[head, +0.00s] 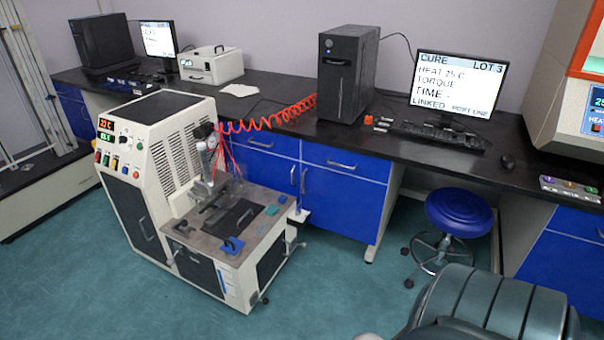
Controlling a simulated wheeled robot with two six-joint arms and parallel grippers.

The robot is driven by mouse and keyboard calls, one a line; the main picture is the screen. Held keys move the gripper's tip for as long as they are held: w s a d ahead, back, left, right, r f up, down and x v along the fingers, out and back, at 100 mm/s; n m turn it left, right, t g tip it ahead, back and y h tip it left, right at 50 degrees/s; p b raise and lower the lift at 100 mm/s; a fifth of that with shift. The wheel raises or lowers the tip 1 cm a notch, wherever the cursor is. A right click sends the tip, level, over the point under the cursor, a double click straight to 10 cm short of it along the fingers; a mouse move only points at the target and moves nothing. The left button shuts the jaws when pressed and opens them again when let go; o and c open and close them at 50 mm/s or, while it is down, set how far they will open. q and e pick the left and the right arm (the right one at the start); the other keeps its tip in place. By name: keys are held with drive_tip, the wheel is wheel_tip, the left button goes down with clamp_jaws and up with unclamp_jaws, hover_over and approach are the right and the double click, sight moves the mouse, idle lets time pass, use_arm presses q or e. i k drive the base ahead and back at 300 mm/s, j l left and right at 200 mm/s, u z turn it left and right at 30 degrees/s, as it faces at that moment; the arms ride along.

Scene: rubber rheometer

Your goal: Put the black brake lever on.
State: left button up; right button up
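The cream test machine (165,150) stands on the floor left of centre, with a low work deck (215,243) at its front. I cannot make out for certain which part is the black brake lever. A black handle-like part (247,215) lies on the dark plate of the deck. A small dark part on a blue base (232,245) is at the deck's front corner. The control panel has red and green displays (105,130) and several small coloured knobs (107,159). Neither of my grippers is in view.
A black bench (340,140) with blue cabinets runs behind the machine, carrying a black computer tower (346,75) and a monitor (457,85). A blue stool (458,213) stands at the right. A red coiled hose (270,118) reaches the machine.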

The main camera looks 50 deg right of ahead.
sight(266, 301)
drive_tip(key=z, duration=1.2)
